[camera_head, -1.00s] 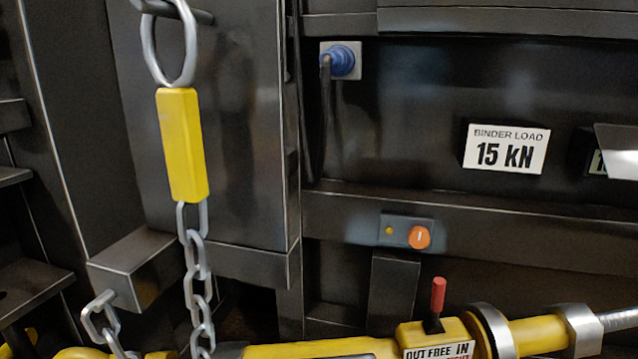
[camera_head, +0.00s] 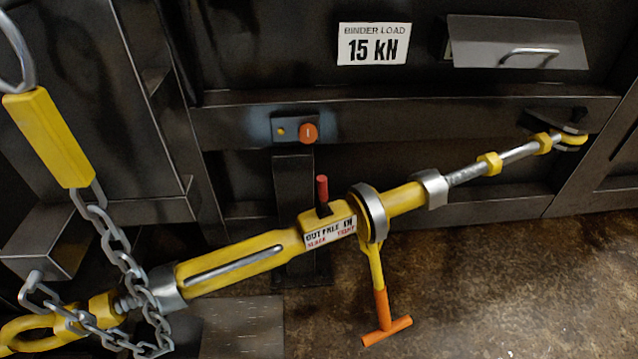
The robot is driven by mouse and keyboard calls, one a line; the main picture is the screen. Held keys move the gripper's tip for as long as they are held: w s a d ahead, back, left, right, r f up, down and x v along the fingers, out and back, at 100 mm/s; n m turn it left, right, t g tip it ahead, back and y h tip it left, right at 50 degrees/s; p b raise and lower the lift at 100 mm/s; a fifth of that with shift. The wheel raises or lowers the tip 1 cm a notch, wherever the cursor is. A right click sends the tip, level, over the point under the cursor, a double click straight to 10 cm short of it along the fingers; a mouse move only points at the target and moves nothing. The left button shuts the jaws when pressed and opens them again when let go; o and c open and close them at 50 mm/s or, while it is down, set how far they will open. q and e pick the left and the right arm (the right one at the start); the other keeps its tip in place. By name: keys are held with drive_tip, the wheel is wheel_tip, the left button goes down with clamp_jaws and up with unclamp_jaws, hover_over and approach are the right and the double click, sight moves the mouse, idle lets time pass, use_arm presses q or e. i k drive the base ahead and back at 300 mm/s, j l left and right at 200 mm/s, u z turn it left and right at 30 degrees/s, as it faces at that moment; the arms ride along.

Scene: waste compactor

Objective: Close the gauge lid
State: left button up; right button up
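The gauge lid (camera_head: 517,42) is a grey metal flap with a silver bar handle (camera_head: 528,54) on its front, at the upper right of the head view. It sticks out from the dark compactor wall, tilted and apparently raised, and covers whatever lies behind it. A white sign (camera_head: 373,44) reading "BINDER LOAD 15 kN" is on the wall to its left. Neither of my grippers shows in this view.
A yellow ratchet binder (camera_head: 240,262) with a red lever and an orange T-handle (camera_head: 384,318) runs diagonally below the lid. A chain (camera_head: 125,262) with a yellow tag hangs at left. An orange button (camera_head: 308,133) is on the crossbeam. Brown floor at lower right is clear.

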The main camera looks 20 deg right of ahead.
sight(481, 41)
drive_tip(key=z, duration=0.4)
drive_tip(key=l+z, duration=0.15)
drive_tip(key=z, duration=0.6)
drive_tip(key=i+z, duration=0.1)
drive_tip(key=z, duration=0.25)
